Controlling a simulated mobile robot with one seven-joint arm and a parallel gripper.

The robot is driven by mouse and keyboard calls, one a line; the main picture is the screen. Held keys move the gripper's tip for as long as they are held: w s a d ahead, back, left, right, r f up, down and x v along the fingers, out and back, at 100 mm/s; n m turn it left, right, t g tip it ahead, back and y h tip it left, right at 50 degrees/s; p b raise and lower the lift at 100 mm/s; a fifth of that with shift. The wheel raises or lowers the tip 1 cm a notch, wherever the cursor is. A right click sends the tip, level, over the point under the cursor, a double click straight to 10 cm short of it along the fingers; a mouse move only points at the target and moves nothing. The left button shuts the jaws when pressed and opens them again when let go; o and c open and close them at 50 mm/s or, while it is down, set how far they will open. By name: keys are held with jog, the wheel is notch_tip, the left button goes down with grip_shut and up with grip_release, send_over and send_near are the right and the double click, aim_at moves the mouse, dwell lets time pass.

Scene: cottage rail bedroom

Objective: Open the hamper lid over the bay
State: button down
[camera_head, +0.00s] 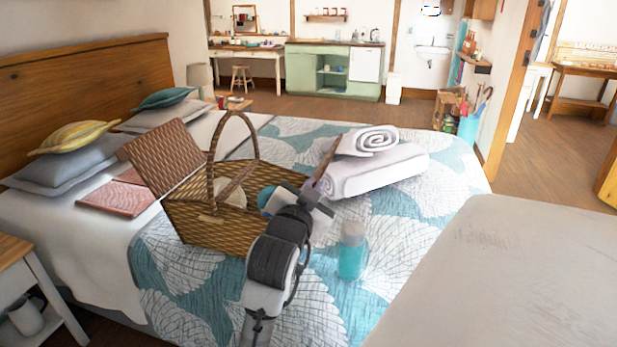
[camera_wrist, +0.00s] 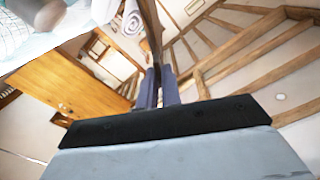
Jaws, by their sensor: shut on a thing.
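The wicker hamper (camera_head: 205,225) stands on the bed with its tall handle (camera_head: 212,150) upright. Its left lid (camera_head: 162,157) is raised and leans outward to the left. Its right lid (camera_head: 327,158) stands steeply up, seen nearly edge-on. My gripper (camera_head: 311,187) is at the right side of the hamper, shut on this right lid. In the wrist view, the fingers (camera_wrist: 158,88) pinch the lid's thin brown edge (camera_wrist: 150,30). Inside the hamper show a cream rounded thing (camera_head: 232,192) and a blue thing (camera_head: 266,195). My arm hides the hamper's right front.
A folded towel (camera_head: 378,171) and a rolled towel (camera_head: 368,139) lie right behind the lid. A teal bottle (camera_head: 352,252) stands right of my arm. A red-patterned cloth (camera_head: 112,197) lies left of the hamper. A pale surface (camera_head: 510,280) fills the front right.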

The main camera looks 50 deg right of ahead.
jog(key=c, duration=1.6)
grip_release()
jog(key=b+v, duration=1.2)
jog(key=v, duration=0.1)
jog(key=shift+s+a+b, duration=0.2)
jog(key=shift+a+b, duration=0.1)
jog(key=shift+a, duration=0.05)
jog(key=shift+f, duration=0.1)
